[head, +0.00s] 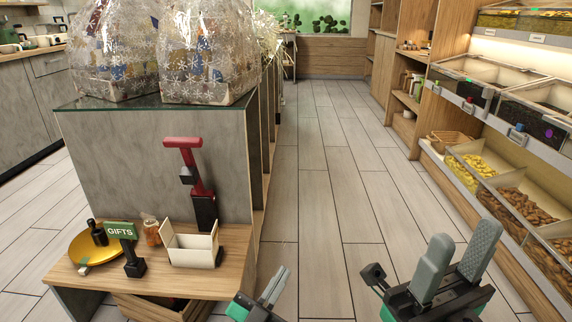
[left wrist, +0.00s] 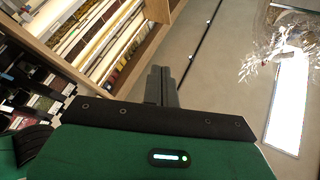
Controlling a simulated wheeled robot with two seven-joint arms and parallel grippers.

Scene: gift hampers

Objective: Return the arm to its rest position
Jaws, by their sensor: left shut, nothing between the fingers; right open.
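My left gripper (head: 272,287) is low in the head view, just right of the small wooden shelf. Its fingers are together with nothing between them. The closed fingers also show in the left wrist view (left wrist: 161,86), with open floor or wall beyond them. My right gripper (head: 456,262) is at the lower right of the head view. Its two grey fingers stand apart and empty, pointing up and away over the floor.
The low wooden shelf (head: 236,262) holds a gold plate (head: 85,259), a GIFTS sign (head: 121,230), a small jar (head: 151,232) and an open white box (head: 190,247). Wrapped hampers (head: 205,60) stand on the counter behind. Food bins (head: 520,190) line the right. The aisle floor (head: 325,180) is clear.

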